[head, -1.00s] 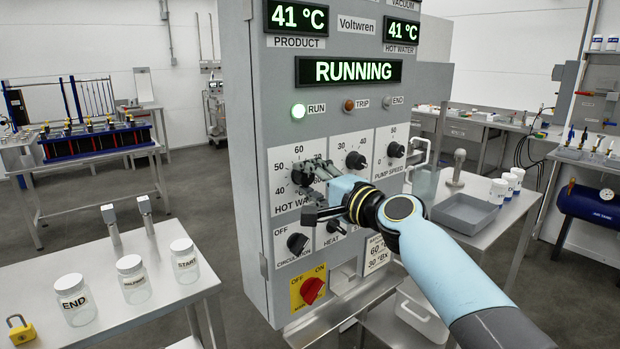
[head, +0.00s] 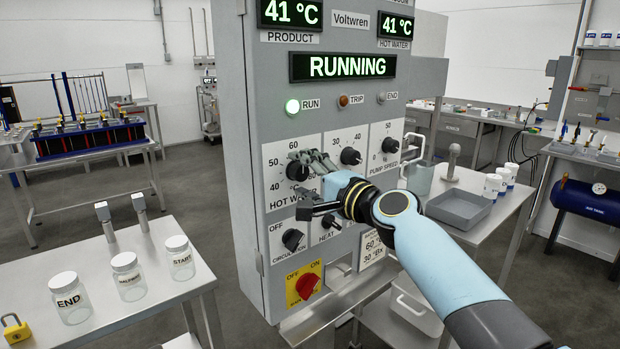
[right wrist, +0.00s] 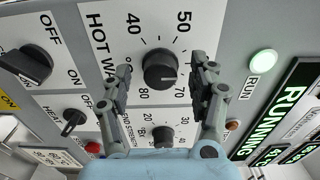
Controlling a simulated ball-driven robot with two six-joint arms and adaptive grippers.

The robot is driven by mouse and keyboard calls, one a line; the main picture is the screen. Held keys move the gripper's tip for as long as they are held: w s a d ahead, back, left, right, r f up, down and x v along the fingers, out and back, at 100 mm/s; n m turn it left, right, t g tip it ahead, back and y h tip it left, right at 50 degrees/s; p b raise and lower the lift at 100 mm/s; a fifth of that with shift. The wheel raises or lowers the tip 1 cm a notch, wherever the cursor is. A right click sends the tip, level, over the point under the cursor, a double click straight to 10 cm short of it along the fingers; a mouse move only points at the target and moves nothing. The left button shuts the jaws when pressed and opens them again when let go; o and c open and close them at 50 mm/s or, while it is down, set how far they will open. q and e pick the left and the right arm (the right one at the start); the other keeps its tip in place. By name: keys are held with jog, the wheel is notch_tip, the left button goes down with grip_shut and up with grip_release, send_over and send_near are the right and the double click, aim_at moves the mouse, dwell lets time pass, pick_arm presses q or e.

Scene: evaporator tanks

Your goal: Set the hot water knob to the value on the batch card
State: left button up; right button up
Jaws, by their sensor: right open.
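The hot water knob (head: 297,170) is a round black knob on a white dial plate on the grey panel; it also shows in the right wrist view (right wrist: 160,70). Its scale is marked from 40 to 80. A light mark on it points toward the right in the wrist view, near the 60–70 side; I cannot read it exactly. My right gripper (right wrist: 160,72) is open, one finger on each side of the knob, with gaps visible. In the head view it (head: 309,182) is at the dial. The batch card (head: 374,247) shows 60 and 30 °Bx, partly hidden by my arm.
Other knobs sit close by: circulation (head: 292,240), heat (head: 329,222), pump speed (head: 390,145), and a red main switch (head: 308,285). Displays read 41 °C and RUNNING (head: 344,66). A table with jars (head: 127,277) stands left, a grey tray (head: 459,209) right.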

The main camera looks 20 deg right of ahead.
jog(key=v, duration=1.2)
